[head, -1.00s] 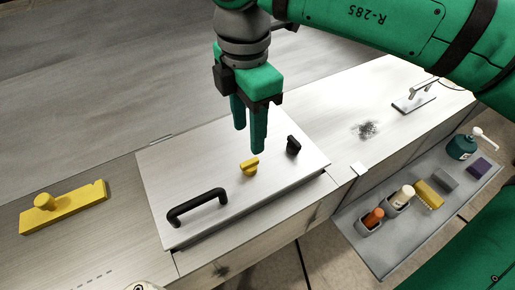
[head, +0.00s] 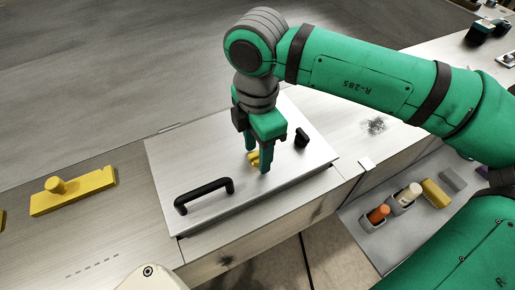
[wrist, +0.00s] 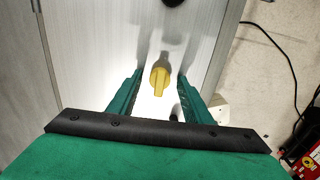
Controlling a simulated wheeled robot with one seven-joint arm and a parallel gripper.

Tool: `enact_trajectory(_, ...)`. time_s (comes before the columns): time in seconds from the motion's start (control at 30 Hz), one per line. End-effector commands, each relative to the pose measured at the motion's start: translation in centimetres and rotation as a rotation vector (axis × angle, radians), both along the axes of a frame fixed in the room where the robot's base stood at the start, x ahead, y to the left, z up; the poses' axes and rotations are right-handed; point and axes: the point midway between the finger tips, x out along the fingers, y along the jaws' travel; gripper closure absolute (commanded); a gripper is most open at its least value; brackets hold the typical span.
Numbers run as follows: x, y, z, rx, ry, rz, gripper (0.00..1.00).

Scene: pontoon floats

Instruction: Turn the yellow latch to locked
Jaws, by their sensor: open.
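The yellow latch (head: 254,158) is a small knob on a pale metal lid, partly hidden by my fingers in the head view. In the wrist view the yellow latch (wrist: 160,79) shows whole, between my fingers and a little beyond their tips. My gripper (head: 257,165) is open and points down over the latch, with a finger on each side. In the wrist view my gripper (wrist: 158,76) shows gaps between both fingers and the latch. I cannot tell whether the fingertips touch the lid.
A black handle (head: 204,194) stands on the lid (head: 175,165) to the left, and a black knob (head: 301,138) to the right. A yellow block with a peg (head: 75,192) lies far left. A grey tray (head: 395,240) holds bottles and sponges at the right.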

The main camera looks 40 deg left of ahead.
Motion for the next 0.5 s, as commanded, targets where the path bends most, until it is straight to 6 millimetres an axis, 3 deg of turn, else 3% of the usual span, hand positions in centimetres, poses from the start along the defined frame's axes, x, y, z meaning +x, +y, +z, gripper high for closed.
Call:
enact_trajectory(0.07,0.01,0.0,0.02,0.0,0.0,0.0,0.6)
enact_trajectory(0.2,0.02,-0.01,0.03,0.0,0.0,0.0,0.93)
enact_trajectory(0.23,0.01,-0.01,0.03,0.0,0.0,0.0,0.96)
enact_trajectory(0.5,0.03,-0.02,0.05,0.0,-0.001,0.018,0.96)
